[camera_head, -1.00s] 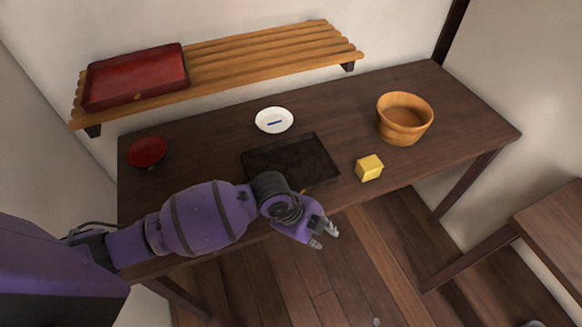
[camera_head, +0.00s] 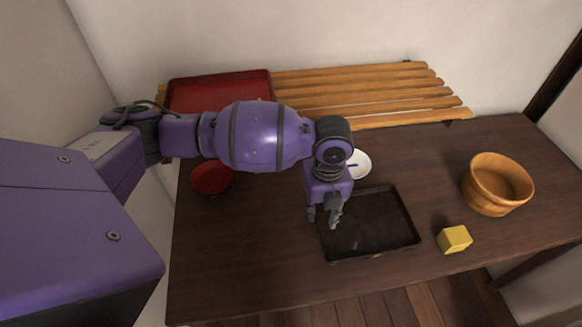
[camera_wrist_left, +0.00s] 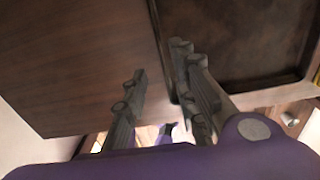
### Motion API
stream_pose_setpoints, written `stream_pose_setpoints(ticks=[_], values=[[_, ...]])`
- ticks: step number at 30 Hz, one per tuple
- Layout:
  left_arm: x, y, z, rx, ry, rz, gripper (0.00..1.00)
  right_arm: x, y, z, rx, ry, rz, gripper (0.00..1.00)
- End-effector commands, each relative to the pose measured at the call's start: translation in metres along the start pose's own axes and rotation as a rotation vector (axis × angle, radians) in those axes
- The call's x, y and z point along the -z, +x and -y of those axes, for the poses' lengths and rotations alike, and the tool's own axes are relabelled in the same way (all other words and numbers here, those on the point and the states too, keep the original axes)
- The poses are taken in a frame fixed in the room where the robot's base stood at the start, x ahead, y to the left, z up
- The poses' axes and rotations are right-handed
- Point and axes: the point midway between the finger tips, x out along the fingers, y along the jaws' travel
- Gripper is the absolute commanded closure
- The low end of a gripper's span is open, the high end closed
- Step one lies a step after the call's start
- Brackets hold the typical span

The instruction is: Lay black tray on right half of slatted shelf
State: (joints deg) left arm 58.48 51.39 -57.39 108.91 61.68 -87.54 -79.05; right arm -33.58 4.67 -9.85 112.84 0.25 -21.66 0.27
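The black tray (camera_head: 372,224) lies flat on the dark table, in the middle of the head view. My left gripper (camera_head: 326,222) points down at the tray's left edge. In the left wrist view, my left gripper (camera_wrist_left: 160,75) has its fingers spread, with the black tray's rim (camera_wrist_left: 163,50) appearing between them. I cannot tell whether a finger touches the tray. The slatted shelf (camera_head: 400,92) runs along the wall behind the table; its right half is bare. My right gripper is in neither view.
A red tray (camera_head: 220,90) covers the shelf's left part. On the table are a red bowl (camera_head: 211,179), a white dish (camera_head: 361,163) partly hidden by my arm, a yellow block (camera_head: 454,239) and a wooden tub (camera_head: 497,184). The table's front left is clear.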

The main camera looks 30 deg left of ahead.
Motion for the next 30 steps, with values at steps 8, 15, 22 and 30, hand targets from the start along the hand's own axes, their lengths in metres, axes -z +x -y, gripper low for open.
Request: stream_pose_setpoints(ticks=[8,15,22,30], values=[[-0.001,0.032,0.001,0.000,-0.001,0.000,0.74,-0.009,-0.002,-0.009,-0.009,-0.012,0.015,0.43],[-0.003,0.066,0.002,0.002,0.000,0.001,0.74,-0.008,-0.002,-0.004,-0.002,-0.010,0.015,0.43],[-0.004,0.070,0.003,0.004,0.001,0.004,0.74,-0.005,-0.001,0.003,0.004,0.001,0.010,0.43],[-0.004,0.070,0.003,0.004,0.001,0.004,1.00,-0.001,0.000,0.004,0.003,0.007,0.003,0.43]])
